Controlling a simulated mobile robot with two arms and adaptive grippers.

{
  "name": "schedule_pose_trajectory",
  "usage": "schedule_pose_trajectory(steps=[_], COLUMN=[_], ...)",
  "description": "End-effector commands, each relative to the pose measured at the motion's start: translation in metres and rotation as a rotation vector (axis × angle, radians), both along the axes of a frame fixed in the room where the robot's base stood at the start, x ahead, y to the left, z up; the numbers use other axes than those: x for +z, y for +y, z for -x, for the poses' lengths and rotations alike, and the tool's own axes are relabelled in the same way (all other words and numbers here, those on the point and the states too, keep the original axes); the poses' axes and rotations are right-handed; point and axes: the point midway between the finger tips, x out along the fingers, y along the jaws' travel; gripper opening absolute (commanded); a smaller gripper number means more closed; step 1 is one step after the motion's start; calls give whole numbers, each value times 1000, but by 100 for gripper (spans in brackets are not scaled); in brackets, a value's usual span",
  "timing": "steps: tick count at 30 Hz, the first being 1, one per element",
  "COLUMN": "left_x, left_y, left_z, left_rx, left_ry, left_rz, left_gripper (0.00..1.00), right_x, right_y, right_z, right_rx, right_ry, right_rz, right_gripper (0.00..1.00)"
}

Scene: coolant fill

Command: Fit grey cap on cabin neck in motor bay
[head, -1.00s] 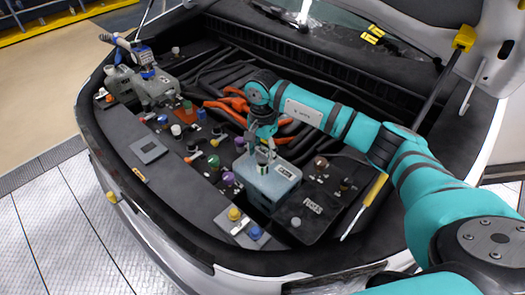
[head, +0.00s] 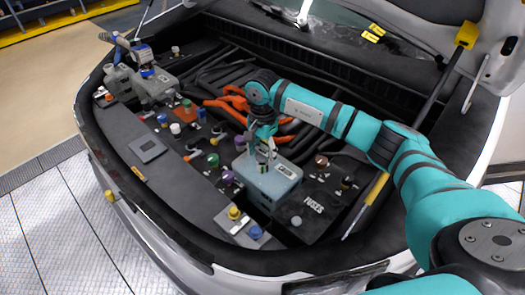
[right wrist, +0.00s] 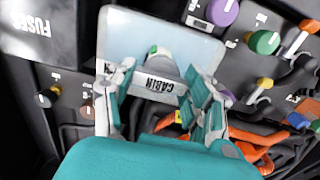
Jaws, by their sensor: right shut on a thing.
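The cabin tank (head: 262,185) is a pale grey-blue box in the motor bay. It also shows in the right wrist view (right wrist: 125,45), where its label reads CABIN. My right gripper (head: 264,157) points down over the tank's top, at the neck. In the right wrist view its fingers (right wrist: 160,85) are shut on the grey cap (right wrist: 163,66), close over the tank top. A small green spot shows beside the cap. The neck is mostly hidden, so I cannot tell whether the cap is seated. My left gripper is not in view.
A black box marked FUSES (head: 312,225) is right of the tank. Purple and green caps (right wrist: 264,42) stand close by. Orange cables (head: 232,104) lie behind. Another grey tank (head: 154,86) stands at far left.

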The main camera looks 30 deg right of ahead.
Motion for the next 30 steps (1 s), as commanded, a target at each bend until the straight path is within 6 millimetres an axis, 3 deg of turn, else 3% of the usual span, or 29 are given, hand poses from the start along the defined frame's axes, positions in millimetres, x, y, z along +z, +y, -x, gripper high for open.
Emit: schedule_pose_trajectory(steps=[25, 26, 30], left_x=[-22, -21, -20], left_y=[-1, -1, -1], left_z=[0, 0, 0], left_rx=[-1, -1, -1], left_ry=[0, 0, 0], left_rz=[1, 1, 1], left_gripper=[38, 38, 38], right_x=[-22, -21, -21], right_y=[0, 0, 0], right_z=[0, -1, 0], right_rx=[0, 0, 0], right_ry=[-1, -2, -1], right_rz=[1, 0, 1], right_gripper=[23, 54, 72])
